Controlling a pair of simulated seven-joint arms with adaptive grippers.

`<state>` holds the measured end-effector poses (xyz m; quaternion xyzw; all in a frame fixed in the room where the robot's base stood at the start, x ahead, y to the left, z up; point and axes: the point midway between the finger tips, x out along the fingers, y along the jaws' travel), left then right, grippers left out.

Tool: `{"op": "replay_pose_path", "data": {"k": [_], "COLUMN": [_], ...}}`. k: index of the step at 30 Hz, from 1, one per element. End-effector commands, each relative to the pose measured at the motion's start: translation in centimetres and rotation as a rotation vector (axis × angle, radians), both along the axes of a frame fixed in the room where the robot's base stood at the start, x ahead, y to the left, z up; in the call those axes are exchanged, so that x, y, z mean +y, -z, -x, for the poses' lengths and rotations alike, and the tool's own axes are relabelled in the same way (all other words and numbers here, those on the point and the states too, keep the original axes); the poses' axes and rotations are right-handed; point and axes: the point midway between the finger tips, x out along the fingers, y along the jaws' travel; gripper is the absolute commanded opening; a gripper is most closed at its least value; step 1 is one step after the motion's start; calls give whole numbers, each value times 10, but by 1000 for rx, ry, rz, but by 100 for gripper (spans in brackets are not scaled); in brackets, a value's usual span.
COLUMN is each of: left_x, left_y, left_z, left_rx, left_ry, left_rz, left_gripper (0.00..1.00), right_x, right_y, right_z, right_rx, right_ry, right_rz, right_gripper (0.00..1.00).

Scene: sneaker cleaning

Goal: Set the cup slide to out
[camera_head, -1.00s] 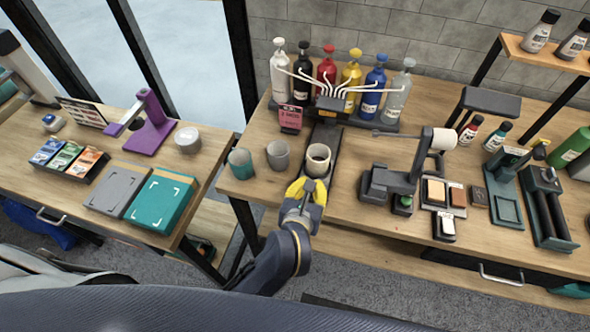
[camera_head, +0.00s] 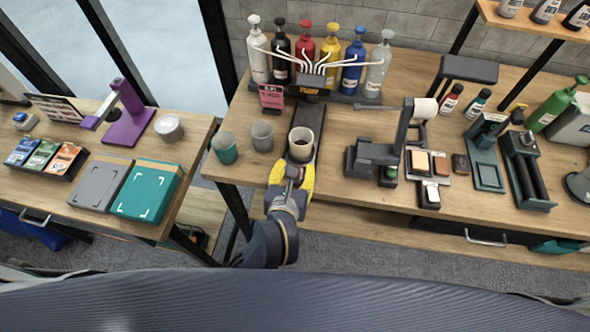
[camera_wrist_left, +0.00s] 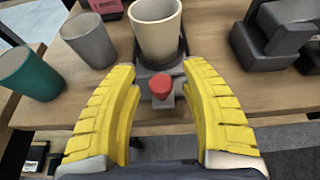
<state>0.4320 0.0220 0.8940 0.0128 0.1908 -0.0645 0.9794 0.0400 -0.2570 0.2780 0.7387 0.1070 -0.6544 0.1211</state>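The cup slide is a dark track (camera_head: 314,114) running from the dispenser toward the table's front edge. A cream cup (camera_head: 301,143) stands upright on its front part; it also shows in the left wrist view (camera_wrist_left: 156,27). A red-topped knob (camera_wrist_left: 162,87) sits at the slide's front end, just before the cup. My left gripper (camera_head: 291,176) is at the front end of the slide. Its yellow fingers (camera_wrist_left: 160,105) are open, one on each side of the knob, with visible gaps. My right gripper is not in view.
A teal cup (camera_head: 224,150) and a grey cup (camera_head: 262,137) stand left of the slide. Several pump bottles (camera_head: 306,50) stand behind it. A side table (camera_head: 60,222) is at left.

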Motion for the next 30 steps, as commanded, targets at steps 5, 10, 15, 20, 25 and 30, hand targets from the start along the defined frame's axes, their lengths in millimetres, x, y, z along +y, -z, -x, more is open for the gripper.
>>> {"op": "replay_pose_path", "data": {"k": [5, 10, 15, 20, 25, 30], "left_x": [0, 1, 4, 6, 8, 9], "left_y": [2, 0, -9, -17, -24, -27], "left_z": [1, 8, 29, 48, 63, 69], "left_rx": [4, 7, 6, 5, 3, 4], "left_ry": [0, 1, 1, 0, 1, 0], "left_rz": [-1, 0, 1, 0, -1, -1], "left_gripper": [44, 44, 44, 44, 44, 44], "right_x": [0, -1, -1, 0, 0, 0], "right_y": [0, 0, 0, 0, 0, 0], "right_z": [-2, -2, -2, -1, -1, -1], "right_rx": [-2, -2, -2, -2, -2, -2], "right_ry": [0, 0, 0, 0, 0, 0], "right_rz": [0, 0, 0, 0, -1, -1], "right_gripper": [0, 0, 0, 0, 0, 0]}}
